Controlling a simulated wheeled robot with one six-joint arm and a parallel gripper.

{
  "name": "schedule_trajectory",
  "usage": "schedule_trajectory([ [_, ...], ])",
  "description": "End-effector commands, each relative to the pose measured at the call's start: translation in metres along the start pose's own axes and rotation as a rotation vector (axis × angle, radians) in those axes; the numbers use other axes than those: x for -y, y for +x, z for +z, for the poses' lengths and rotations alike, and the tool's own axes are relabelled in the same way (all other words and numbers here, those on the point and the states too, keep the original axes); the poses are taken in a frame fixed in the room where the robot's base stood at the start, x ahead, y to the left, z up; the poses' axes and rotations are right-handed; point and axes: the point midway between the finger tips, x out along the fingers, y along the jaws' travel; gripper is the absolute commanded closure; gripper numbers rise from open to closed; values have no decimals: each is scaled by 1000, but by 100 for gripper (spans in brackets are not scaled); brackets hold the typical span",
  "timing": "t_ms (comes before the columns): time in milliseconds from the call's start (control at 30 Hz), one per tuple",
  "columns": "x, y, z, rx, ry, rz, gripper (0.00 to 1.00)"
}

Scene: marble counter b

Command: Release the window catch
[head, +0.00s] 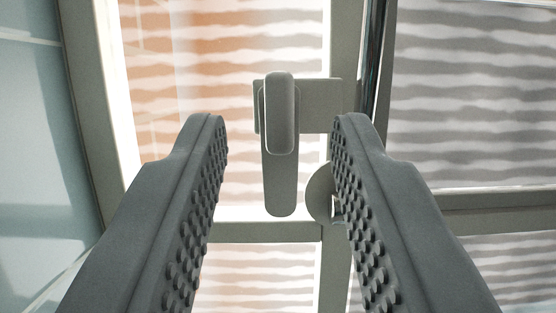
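The window catch (279,180) is a grey lever with a rounded handle, hanging upright in front of the window. A flat grey plate (322,105) joins it to the window frame on its right. My gripper (278,130) is open, with one studded finger on each side of the catch. The catch shows between the fingers, with clear gaps on both sides. I cannot tell from this one view how far ahead of the fingertips it is. The right finger partly hides a round grey piece (319,194) on the frame.
The window frame (341,35) runs upright behind the right finger, beside a dark shiny vertical bar (374,50). Panes with orange (170,60) and grey (470,90) wavy stripes lie behind. A pale blue tiled wall (30,130) stands at the left.

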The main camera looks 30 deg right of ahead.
Motion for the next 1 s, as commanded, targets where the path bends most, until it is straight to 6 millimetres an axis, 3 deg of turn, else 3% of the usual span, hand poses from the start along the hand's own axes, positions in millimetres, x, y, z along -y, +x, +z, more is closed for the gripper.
schedule_trajectory([
  [600, 0, -118, 0, 0, 0, -2, 67],
  [800, 0, -137, 0, 0, 1, 0, 67],
  [1000, 0, -142, 0, 0, 0, 0, 67],
])
